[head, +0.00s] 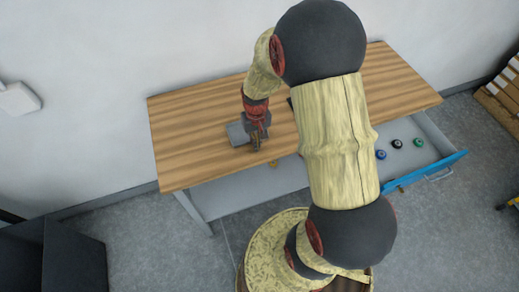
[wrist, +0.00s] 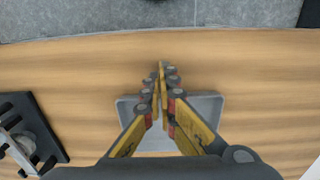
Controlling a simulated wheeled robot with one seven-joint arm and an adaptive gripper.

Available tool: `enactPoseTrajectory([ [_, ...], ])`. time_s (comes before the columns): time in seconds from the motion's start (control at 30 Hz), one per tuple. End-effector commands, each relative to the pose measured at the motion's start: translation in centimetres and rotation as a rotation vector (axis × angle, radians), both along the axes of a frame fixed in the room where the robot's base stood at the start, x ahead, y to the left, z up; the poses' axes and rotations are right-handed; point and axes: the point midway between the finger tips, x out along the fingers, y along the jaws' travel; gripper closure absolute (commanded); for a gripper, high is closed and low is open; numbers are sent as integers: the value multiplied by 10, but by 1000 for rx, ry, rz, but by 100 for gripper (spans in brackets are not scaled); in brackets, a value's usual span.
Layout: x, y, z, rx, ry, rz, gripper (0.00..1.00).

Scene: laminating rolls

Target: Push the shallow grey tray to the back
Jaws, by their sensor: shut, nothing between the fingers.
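The shallow grey tray (head: 236,132) lies on the wooden table top, left of the middle and near the front edge. In the wrist view the tray (wrist: 212,108) shows on both sides of my fingers, which hide its middle. My gripper (head: 257,146) is shut and empty, pointing down at the front side of the tray. In the wrist view its fingertips (wrist: 162,68) meet just past the tray's front rim. I cannot tell whether they touch the tray.
The wooden table (head: 190,125) is clear behind and left of the tray. A black holder (wrist: 30,135) stands beside the tray, mostly hidden by my arm in the head view. An open blue-fronted drawer (head: 425,172) holds small round blue, black and green items.

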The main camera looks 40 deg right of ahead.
Motion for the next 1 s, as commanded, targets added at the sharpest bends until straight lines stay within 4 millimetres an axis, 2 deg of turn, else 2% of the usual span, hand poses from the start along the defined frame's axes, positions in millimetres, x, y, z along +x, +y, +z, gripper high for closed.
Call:
enactPoseTrajectory([
  [0.03,11,-3,0,0,0,0,100],
  [0.5,106,-31,0,0,0,0,100],
  [1.0,198,-58,-1,0,1,0,100],
])
